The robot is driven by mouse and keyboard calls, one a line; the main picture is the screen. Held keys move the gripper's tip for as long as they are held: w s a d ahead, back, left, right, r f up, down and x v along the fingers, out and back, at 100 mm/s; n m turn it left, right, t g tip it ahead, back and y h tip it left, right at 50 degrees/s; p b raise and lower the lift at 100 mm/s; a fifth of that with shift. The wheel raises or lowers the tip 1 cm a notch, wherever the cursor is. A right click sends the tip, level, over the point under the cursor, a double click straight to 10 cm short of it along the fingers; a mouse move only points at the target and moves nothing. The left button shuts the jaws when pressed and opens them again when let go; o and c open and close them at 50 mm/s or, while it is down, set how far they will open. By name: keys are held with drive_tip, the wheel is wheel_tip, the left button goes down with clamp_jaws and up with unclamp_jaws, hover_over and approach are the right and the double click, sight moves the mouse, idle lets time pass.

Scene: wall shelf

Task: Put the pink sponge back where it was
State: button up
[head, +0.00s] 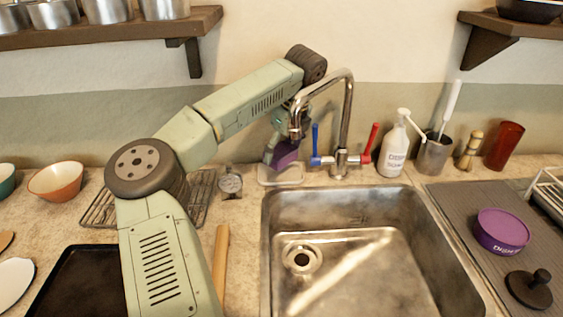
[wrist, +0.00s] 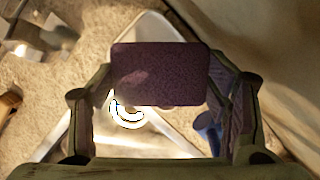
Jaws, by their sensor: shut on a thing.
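The pink sponge (head: 286,154) looks dark purple in this light. It is in my gripper (head: 278,150), behind the tap, and looks tilted in the head view. In the wrist view the sponge (wrist: 160,73) sits between the two fingers of my gripper (wrist: 160,85), which are shut on it. A shallow pale dish (head: 281,181) lies on the counter just below the sponge, behind the sink. I cannot tell whether the sponge touches the dish. The fingertips are partly hidden in the head view.
The tap (head: 345,130) with blue and red handles stands close to the right of my gripper. The sink (head: 375,215) is in front. A soap bottle (head: 393,150) and a metal cup (head: 433,155) stand farther right. A dial timer (head: 230,182) and wire rack (head: 200,190) are left.

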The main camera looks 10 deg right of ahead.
drive_tip(key=shift+f+b, duration=0.75)
drive_tip(key=shift+f, duration=1.2)
drive_tip(key=shift+f, duration=0.1)
drive_tip(key=o, duration=0.8)
drive_tip(key=shift+o, duration=0.2)
drive_tip(key=shift+r, duration=0.3)
drive_tip(key=b+v, duration=0.2)
drive_tip(key=v, duration=0.9)
drive_tip(key=shift+r, duration=0.35)
drive_tip(key=shift+s, duration=0.1)
